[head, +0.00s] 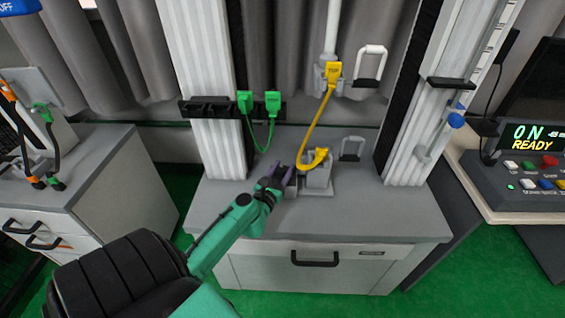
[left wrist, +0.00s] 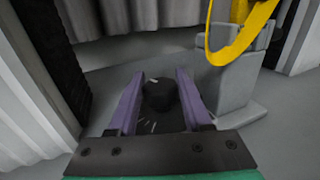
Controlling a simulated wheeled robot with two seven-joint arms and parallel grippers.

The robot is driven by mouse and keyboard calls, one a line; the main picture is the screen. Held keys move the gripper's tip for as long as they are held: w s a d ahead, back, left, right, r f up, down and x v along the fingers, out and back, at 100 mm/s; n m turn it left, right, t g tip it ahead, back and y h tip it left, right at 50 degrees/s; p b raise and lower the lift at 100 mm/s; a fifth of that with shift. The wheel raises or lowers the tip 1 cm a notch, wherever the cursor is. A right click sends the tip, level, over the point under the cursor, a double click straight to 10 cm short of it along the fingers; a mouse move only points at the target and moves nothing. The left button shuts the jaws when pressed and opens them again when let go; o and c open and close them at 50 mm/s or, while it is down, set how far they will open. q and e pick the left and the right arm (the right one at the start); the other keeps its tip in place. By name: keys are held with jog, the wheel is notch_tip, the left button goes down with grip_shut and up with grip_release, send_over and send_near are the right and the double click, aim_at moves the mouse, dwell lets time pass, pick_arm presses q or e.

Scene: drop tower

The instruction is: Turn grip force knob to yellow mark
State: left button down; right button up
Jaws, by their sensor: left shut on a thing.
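The grip force knob (left wrist: 160,96) is a dark round knob between my left gripper's two purple fingers in the left wrist view. A pale pointer line shows on its far side. A few white scale ticks show on the dark panel (left wrist: 158,127) in front of it. I cannot make out a yellow mark. My left gripper (head: 278,172) is shut on the knob, at the small grey box (head: 291,188) on the cabinet top in the head view. The fingers hide the knob there. My right gripper is not in view.
A grey block (head: 318,178) with a yellow strap (head: 314,130) stands just right of my left gripper. Grey columns (head: 207,90) flank the bay. The cabinet top (head: 390,215) is clear at the right.

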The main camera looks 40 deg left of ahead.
pick_arm(q)
jog(key=m+h, duration=0.1)
jog(key=h, duration=0.1)
jog(key=m+h, duration=0.1)
jog(key=h, duration=0.1)
jog(key=shift+f+m+t+b, duration=0.15)
jog(key=shift+m+t+b, duration=0.15)
jog(key=shift+t+b, duration=0.1)
jog(key=shift+m+h+b, duration=0.65)
jog(key=shift+m+h, duration=0.45)
jog(key=shift+h, duration=1)
jog(key=shift+r, duration=0.2)
jog(key=shift+c, duration=1.7)
grip_release()
jog(key=shift+w+f, duration=0.1)
jog(key=s, duration=0.4)
jog(key=s+a, duration=0.1)
jog(key=s, duration=0.4)
jog(key=s+a+b, duration=0.1)
jog(key=s, duration=0.4)
jog(key=shift+s, duration=0.25)
